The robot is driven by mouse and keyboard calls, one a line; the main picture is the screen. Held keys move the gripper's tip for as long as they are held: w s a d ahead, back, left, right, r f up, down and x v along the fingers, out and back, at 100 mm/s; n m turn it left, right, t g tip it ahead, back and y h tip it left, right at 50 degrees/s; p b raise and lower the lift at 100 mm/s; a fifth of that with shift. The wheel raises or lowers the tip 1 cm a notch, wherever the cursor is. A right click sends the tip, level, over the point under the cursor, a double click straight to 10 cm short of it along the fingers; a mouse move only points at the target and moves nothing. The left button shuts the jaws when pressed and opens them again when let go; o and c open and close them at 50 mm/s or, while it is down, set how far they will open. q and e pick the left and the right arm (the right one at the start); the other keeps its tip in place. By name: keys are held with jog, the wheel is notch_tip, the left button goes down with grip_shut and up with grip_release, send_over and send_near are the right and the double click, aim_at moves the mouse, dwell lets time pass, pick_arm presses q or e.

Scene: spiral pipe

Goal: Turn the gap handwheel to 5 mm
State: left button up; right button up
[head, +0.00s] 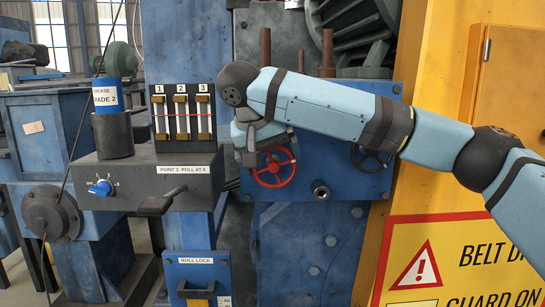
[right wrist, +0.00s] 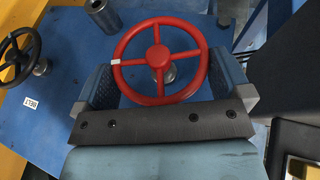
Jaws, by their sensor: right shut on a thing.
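The red handwheel (head: 274,167) sits on the front of the blue machine panel. Its own label is not readable, so I take it as the gap handwheel. In the right wrist view the red wheel (right wrist: 157,93) has several spokes and a white mark on its rim at the left. My right gripper (head: 256,150) comes in over the wheel's upper left and partly hides it. In the right wrist view my right gripper (right wrist: 163,78) has one finger on each side of the wheel and is shut on it. I see no gap reading in mm. My left gripper is not in view.
A black handwheel (head: 371,158) is right of the red one, partly behind my right arm; a BELT label (right wrist: 30,103) is near it. A bare shaft end (head: 321,192) protrudes below. Gauges (head: 181,112) numbered 1 to 3 stand left, above a grey box (head: 135,180).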

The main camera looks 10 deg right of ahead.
jog(key=h, duration=0.3)
jog(key=shift+a+n, duration=0.35)
jog(key=shift+n, duration=0.05)
jog(key=shift+w+f+h, duration=0.1)
jog(key=shift+h, duration=0.6)
jog(key=shift+a+f+g, duration=0.1)
jog(key=shift+g, duration=0.2)
jog(key=o, duration=0.5)
jog(key=shift+a, duration=0.1)
